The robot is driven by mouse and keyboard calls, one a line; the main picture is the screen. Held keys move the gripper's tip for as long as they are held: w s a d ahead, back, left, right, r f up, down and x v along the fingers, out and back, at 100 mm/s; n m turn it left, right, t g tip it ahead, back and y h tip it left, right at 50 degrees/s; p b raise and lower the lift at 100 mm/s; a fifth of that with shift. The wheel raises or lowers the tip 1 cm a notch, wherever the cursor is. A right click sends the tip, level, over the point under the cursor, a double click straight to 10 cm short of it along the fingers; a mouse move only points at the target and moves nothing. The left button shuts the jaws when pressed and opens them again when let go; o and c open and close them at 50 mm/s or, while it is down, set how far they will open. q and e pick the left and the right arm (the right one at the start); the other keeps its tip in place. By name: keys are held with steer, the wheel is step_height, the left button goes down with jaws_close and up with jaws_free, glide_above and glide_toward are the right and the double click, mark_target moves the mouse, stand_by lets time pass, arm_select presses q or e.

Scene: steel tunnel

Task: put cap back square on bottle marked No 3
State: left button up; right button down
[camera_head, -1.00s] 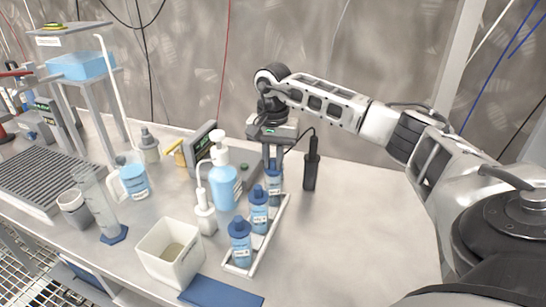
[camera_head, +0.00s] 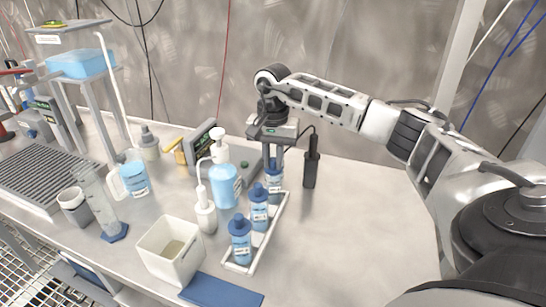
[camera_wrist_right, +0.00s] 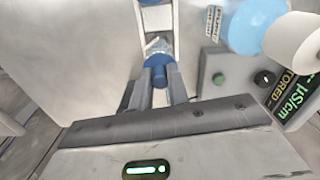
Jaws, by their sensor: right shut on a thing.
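Three blue-capped bottles stand in a white rack (camera_head: 262,246): a front bottle (camera_head: 240,250), a middle bottle (camera_head: 259,214) and a back bottle (camera_head: 275,181). Their label numbers are too small to read, so I cannot tell which is No 3. My right gripper (camera_head: 274,164) points down over the back bottle. In the right wrist view its fingers (camera_wrist_right: 160,84) are shut on the knob of a blue cap (camera_wrist_right: 159,73). The cap lines up with the back bottle's top; I cannot tell whether it is seated or slightly above. My left gripper is not in view.
A black handheld probe (camera_head: 311,165) stands just right of the gripper. A white square bin (camera_head: 160,270) stands at the front. The bench at right is clear.

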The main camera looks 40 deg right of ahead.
mark_target(273, 159)
steer(key=c, duration=1.3)
jaws_free()
steer(key=o, duration=0.7)
steer(key=shift+c, duration=0.2)
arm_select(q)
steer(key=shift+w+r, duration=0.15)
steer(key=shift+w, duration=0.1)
arm_select(e)
steer(key=shift+r, duration=0.1)
steer(key=shift+r+p, duration=2.8)
steer(key=shift+r, duration=0.65)
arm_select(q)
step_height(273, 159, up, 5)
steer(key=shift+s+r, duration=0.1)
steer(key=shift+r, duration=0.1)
